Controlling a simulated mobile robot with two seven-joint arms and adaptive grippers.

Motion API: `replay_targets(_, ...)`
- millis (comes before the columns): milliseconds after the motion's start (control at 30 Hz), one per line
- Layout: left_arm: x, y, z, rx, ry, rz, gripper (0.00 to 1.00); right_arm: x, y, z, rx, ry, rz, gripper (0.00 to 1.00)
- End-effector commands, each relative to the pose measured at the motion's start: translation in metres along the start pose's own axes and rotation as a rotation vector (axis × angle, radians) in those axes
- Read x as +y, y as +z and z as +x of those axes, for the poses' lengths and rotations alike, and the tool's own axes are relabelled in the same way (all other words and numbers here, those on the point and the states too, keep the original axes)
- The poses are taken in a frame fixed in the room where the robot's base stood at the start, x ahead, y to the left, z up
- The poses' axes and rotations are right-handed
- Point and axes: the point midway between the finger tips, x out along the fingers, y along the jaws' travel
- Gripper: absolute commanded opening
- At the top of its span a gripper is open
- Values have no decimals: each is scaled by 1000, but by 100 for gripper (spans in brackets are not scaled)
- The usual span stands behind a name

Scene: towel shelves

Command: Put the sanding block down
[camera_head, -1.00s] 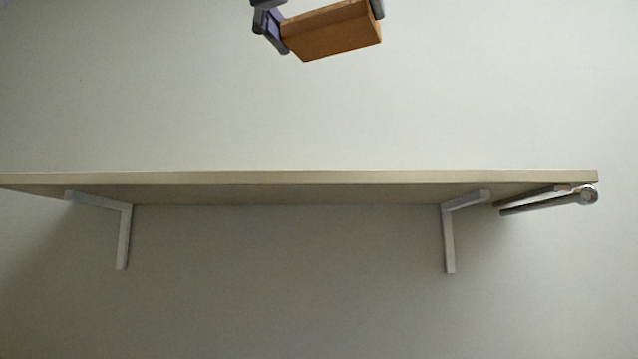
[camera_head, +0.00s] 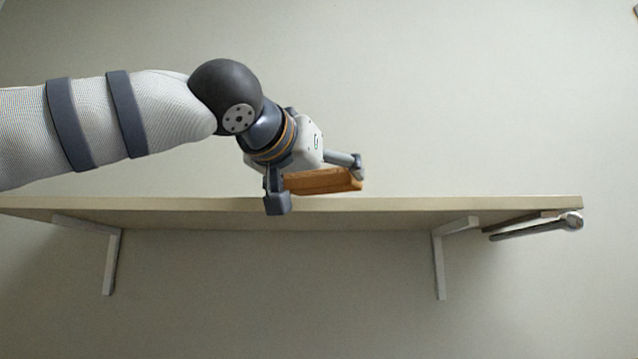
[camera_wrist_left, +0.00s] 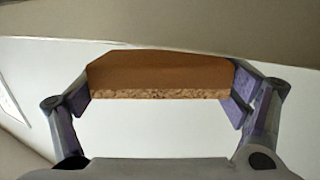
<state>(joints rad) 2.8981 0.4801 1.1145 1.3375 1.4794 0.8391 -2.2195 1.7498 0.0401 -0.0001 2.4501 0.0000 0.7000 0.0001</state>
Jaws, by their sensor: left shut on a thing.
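The sanding block (camera_head: 323,182) is an orange-brown block with a rough, cork-like edge that shows in the left wrist view (camera_wrist_left: 160,78). My left gripper (camera_head: 318,186) is shut on it, one finger at each end. In the head view the block appears just above the front edge of a pale wooden shelf (camera_head: 430,204); whether it touches the shelf cannot be told. In the left wrist view both fingers (camera_wrist_left: 160,95) hold the block's ends. My right gripper is in neither view.
The shelf is seen from below, on two white brackets (camera_head: 112,262) (camera_head: 439,266). A metal rod (camera_head: 535,229) sticks out under its right end. A plain pale wall (camera_head: 480,100) is behind. The shelf's top surface is hidden.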

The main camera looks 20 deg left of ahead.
Motion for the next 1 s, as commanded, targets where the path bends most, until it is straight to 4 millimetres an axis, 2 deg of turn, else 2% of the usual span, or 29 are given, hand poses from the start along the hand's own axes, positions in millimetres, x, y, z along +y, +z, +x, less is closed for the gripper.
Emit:
replay_targets(100,0,11,0,2,0,0,40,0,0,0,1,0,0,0)
replay_targets(800,0,23,0,2,-1,-1,40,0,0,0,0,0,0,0)
replay_targets(833,0,23,0,1,-1,-1,97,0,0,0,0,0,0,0)
replay_targets(867,0,23,0,1,-1,-1,100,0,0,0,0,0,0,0)
replay_targets(1000,0,24,1,0,-2,-1,100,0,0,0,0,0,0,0)
